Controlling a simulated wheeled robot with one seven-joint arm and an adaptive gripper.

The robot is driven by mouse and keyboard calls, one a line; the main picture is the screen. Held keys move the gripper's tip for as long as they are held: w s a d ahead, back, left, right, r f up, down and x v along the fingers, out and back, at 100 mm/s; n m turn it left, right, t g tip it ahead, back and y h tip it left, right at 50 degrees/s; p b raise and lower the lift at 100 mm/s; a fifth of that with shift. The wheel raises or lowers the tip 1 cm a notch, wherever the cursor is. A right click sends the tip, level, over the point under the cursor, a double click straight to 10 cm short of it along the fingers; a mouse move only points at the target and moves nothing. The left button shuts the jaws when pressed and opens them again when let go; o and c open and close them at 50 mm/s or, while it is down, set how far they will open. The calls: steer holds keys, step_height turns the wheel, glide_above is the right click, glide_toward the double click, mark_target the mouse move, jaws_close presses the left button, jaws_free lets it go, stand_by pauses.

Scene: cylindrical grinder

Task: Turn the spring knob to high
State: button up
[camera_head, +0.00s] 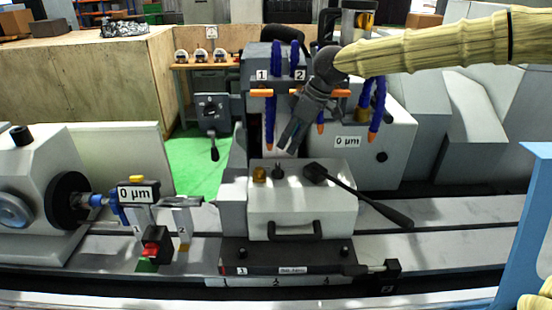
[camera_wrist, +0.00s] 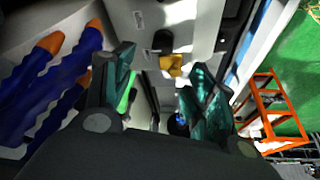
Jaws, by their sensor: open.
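A grey-white control box (camera_head: 325,214) stands at the centre of the machine. On its top are a yellow knob (camera_head: 259,174), a small black knob (camera_head: 278,172) and a long black lever (camera_head: 362,196). No readable marking shows which knob is the spring knob or its setting. My gripper (camera_head: 288,146) points down just above the two knobs in the head view, apart from them. In the wrist view the yellow knob (camera_wrist: 172,65) and a black knob (camera_wrist: 162,42) show between and beyond the spread green-tipped fingers (camera_wrist: 160,80). The gripper is open and empty.
Blue hoses with orange tips (camera_head: 270,118) hang close behind my gripper, and also show at left in the wrist view (camera_wrist: 62,95). The workhead (camera_head: 35,190) and a gauge (camera_head: 138,193) stand at left. A blue frame (camera_head: 532,215) stands at right.

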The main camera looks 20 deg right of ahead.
mark_target(278, 165)
steer(key=x, duration=0.2)
steer(key=p+x, duration=0.1)
steer(key=x, duration=0.1)
steer(key=w+p+x, duration=0.1)
steer(key=x, duration=0.1)
steer(key=shift+f, duration=0.1)
steer(key=shift+f+p, duration=0.3)
steer(key=shift+p, duration=0.1)
steer(key=shift+s+a+f+p, duration=0.3)
steer(key=shift+s+f+p, duration=0.2)
steer(key=shift+s, duration=0.25)
steer(key=shift+w+a+f, duration=0.15)
steer(key=shift+w+f, duration=0.3)
steer(key=shift+f, duration=0.1)
steer(key=shift+w+a+f, duration=0.15)
steer(key=shift+w+f, duration=0.3)
steer(key=shift+f, duration=0.1)
steer(key=shift+s+r, duration=0.25)
steer(key=shift+s, duration=0.2)
steer(key=shift+w+f, duration=0.2)
steer(key=shift+w, duration=0.05)
steer(key=c, duration=0.7)
steer(key=shift+r, duration=0.1)
steer(key=shift+c, duration=1.4)
